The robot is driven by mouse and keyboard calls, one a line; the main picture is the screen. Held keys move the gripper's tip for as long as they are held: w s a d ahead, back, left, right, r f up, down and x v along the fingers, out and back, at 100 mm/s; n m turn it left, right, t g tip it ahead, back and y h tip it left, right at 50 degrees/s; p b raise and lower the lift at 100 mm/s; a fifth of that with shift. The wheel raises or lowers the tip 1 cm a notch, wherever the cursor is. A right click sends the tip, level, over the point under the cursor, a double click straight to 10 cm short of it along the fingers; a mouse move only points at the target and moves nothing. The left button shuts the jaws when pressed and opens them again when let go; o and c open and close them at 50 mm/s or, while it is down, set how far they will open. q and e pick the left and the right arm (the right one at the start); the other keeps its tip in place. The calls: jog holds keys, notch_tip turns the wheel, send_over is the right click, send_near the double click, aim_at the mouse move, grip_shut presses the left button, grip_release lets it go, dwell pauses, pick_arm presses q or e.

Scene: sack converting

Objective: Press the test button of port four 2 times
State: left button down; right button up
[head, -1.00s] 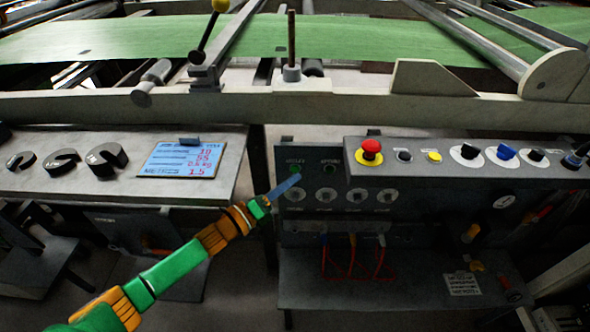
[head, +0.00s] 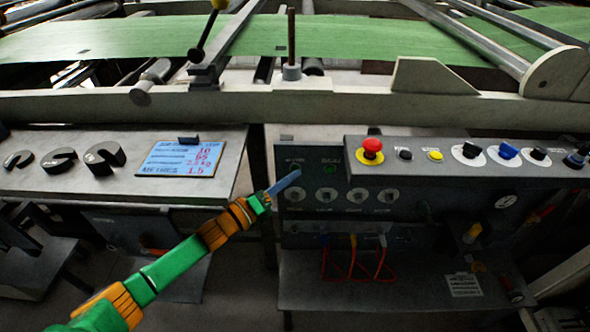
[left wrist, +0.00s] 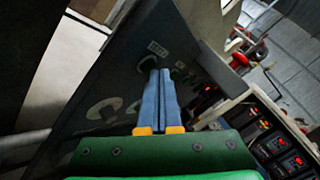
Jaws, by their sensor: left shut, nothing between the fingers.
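A dark upright panel (head: 340,225) carries two small labelled round fittings along its top and a row of several round white-plated dials (head: 358,195) below. The top right fitting (head: 329,169) looks green; the top left one is largely hidden by my fingertips. The labels are too small to read, so I cannot tell which control is port four's test button. My left gripper (head: 297,174) is shut and empty, its blue fingers at the panel's upper left. In the left wrist view the fingertips (left wrist: 159,74) lie beside a dark round fitting (left wrist: 148,63) under a white label; contact is unclear.
To the right, a jutting control box holds a red mushroom button (head: 372,149), a yellow button (head: 435,156) and several knobs. Red hoses (head: 353,262) hang below the panel. Green web runs behind a pale beam (head: 330,108).

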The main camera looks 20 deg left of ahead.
pick_arm(q)
jog(key=shift+w+a, duration=0.1)
jog(key=shift+w, duration=0.2)
jog(key=shift+s, duration=0.1)
dwell(0.5)
jog(key=shift+s+d+p, duration=0.25)
jog(key=shift+s+p, duration=0.1)
jog(key=shift+s, duration=0.35)
jog(key=s+p, duration=0.1)
jog(key=s, duration=0.1)
jog(key=s+d+p, duration=0.1)
jog(key=s+p, duration=0.1)
jog(key=shift+s+d, duration=0.2)
jog(key=shift+s, duration=0.2)
dwell(2.2)
